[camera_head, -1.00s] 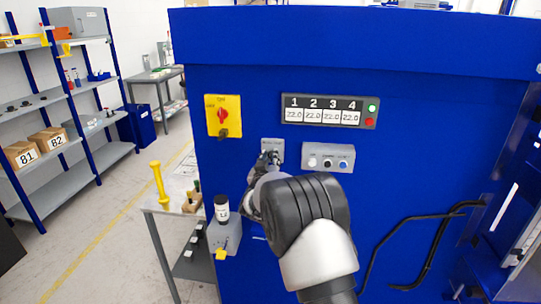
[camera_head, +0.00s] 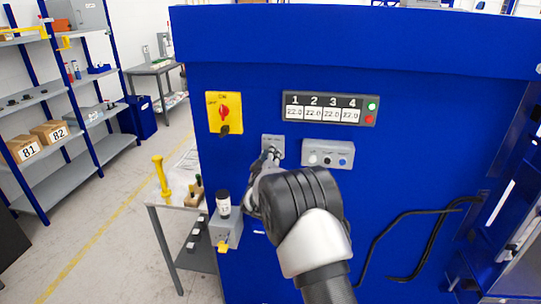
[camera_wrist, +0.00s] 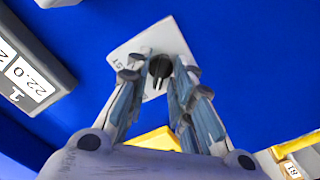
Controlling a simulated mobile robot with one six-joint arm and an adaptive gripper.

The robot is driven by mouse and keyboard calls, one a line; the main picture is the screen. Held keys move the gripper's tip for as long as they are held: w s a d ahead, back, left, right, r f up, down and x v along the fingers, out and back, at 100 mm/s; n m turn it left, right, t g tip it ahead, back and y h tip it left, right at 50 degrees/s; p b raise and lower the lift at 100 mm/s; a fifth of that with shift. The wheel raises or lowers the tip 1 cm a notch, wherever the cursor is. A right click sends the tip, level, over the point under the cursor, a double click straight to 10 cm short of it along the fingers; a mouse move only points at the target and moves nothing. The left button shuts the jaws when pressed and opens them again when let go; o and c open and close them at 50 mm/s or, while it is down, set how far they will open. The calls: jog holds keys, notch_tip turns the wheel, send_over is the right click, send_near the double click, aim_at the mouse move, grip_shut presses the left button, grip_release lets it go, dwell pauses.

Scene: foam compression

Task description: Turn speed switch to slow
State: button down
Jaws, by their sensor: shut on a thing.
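The speed switch is a black knob (camera_wrist: 159,68) on a light grey plate (camera_wrist: 125,55) fixed to the blue machine panel. In the head view the plate (camera_head: 273,141) sits under the temperature display, and my gripper covers most of the knob. My gripper (camera_wrist: 158,72) is at the panel with its two fingers on either side of the knob, shut on it. Part of the plate's lettering shows in the wrist view, but I cannot read which setting the knob points to.
A yellow plate with a red rotary switch (camera_head: 224,113) is up and left. A grey button box (camera_head: 328,154) is close on the right. The numbered display (camera_head: 329,109) is above. A grey box with a yellow part (camera_head: 226,228) hangs below left.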

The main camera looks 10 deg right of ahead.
dwell(0.3)
jog(key=c, duration=1.7)
grip_release()
jog(key=v, duration=1.2)
